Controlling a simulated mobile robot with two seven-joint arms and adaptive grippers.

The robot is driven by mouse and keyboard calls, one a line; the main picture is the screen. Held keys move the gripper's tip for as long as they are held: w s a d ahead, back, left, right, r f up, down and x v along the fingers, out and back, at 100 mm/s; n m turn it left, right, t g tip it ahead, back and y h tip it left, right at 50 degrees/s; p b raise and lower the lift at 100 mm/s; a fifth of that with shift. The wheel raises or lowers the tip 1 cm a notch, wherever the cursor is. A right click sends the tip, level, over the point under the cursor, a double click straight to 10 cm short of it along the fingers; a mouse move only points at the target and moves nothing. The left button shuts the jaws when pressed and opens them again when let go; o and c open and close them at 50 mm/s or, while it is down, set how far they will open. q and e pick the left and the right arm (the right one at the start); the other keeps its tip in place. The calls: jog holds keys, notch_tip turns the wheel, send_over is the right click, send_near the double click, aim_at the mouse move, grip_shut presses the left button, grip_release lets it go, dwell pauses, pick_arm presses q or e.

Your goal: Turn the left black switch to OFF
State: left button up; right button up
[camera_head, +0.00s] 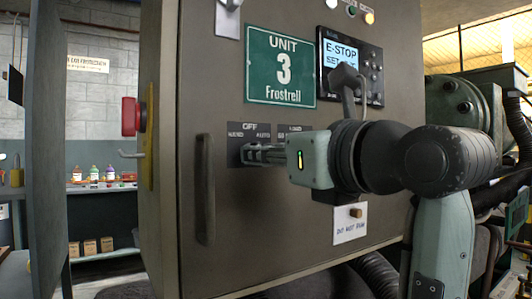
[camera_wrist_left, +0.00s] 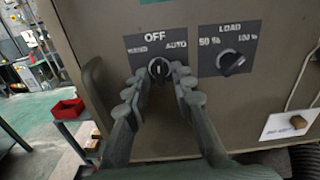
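The left black switch (camera_wrist_left: 159,70) is a round knob on a dark plate marked HAND, OFF and AUTO, on the brown cabinet door. Its grip bar looks roughly upright, toward OFF, in the left wrist view. My left gripper (camera_wrist_left: 160,76) has one finger on each side of this knob and appears closed on it. In the head view my left gripper (camera_head: 250,155) reaches the plate from the right, and its fingers hide the knob. My right gripper is not in view.
A second black switch (camera_wrist_left: 231,63), marked LOAD, sits just right of the first. The door's vertical handle (camera_head: 204,190) stands out at left. A display reading E-STOP (camera_head: 341,55) is above. A red box (camera_wrist_left: 68,108) lies beyond the cabinet.

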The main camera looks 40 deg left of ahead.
pick_arm(q)
jog(key=v, duration=0.9)
dwell(0.5)
dwell(0.4)
